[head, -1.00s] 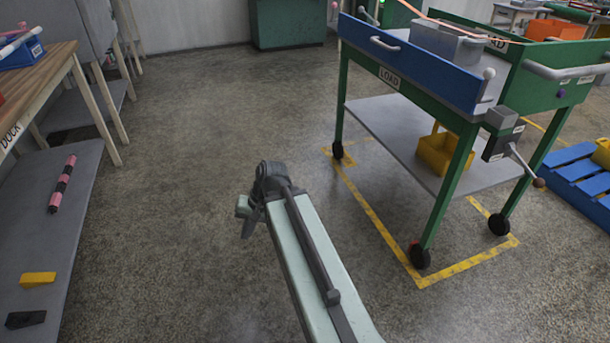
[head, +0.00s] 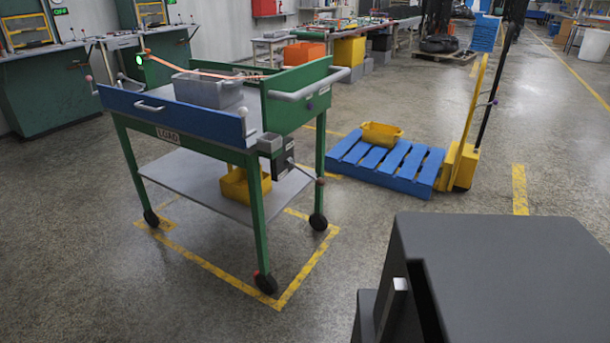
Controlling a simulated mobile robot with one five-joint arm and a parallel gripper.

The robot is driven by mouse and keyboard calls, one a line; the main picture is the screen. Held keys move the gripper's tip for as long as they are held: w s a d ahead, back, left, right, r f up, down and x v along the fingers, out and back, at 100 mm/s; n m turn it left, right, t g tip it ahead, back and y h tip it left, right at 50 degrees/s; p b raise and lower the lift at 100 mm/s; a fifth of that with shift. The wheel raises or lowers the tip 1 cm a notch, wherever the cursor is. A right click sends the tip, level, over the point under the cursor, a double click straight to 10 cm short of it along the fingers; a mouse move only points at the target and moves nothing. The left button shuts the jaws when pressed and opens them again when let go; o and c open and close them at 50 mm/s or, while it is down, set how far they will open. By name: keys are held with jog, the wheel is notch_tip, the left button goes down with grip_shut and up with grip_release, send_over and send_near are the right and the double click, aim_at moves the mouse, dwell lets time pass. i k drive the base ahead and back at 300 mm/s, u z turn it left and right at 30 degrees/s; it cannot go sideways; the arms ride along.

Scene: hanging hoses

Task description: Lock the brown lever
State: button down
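The brown lever is a thin metal rod with a brown ball end (head: 320,181). It sticks out to the right and slightly down from a dark box (head: 284,162) on the near right corner of the green cart (head: 258,208). The lever is small in the head view, and its lock state cannot be made out. My gripper is not in view, and nothing is seen touching the lever.
The cart has a blue side panel (head: 178,120), a grey bin (head: 208,90) on top and a yellow bin (head: 236,187) below. A blue pallet (head: 388,163) and a yellow pallet truck (head: 463,160) stand to the right. Floor between cart and pallet is clear.

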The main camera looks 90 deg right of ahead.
aim_at(320, 182)
jog(key=u, duration=0.05)
jog(key=k, duration=1.5)
jog(key=z, duration=0.5)
jog(key=i, duration=1.05)
jog(key=u, duration=0.05)
